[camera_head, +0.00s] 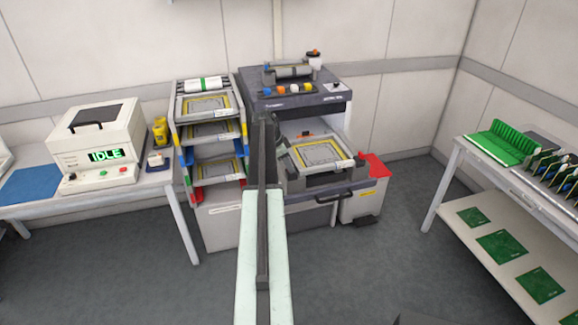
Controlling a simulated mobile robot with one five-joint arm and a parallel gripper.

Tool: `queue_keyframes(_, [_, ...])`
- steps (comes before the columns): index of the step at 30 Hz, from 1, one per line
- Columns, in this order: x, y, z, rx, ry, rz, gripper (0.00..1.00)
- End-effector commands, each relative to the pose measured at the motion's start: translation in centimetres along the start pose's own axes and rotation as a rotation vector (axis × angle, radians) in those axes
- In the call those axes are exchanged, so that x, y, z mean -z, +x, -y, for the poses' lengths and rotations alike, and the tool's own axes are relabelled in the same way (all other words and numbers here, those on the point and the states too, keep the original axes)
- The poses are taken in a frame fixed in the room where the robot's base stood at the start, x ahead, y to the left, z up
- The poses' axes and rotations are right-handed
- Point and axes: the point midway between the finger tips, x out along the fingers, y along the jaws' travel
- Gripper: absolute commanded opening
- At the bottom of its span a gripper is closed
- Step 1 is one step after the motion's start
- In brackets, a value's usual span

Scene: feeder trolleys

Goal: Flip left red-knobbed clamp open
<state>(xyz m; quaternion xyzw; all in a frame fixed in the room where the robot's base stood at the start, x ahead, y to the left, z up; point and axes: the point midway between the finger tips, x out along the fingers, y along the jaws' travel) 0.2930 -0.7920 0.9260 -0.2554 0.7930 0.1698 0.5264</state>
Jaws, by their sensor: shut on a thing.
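The grey machine (340,98) stands at the centre back. Its front drawer (345,187) is pulled out and bears a yellow-lined framed plate (318,152). Small orange-red spots (308,135) show in the opening behind the plate; I cannot tell if they are clamp knobs. No left red-knobbed clamp can be made out. My arm's dark link reaches up from the bottom centre to the machine's left side and covers the drawer's left edge.
A rack (205,172) of similar plates stands close to the left of the machine. A side cabinet with a red tray (375,166) is at its right. A table with an IDLE-display device (98,150) is at left, a board bench (510,175) at right.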

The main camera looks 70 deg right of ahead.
Motion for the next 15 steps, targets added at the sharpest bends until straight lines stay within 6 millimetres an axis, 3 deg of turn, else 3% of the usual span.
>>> queue_keyframes(4, [-0.4, 0.0, 0.1, 0.002, -0.001, 0.016, 0.0])
queue_keyframes(5, [-0.3, 0.0, 0.1, 0.001, 0.0, 0.016, 0.4])
queue_keyframes(7, [0.0, 0.1, 0.1, 0.0, 0.003, 0.014, 0.56])
queue_keyframes(15, [0.8, 0.4, -0.1, -0.004, 0.011, 0.011, 0.56])
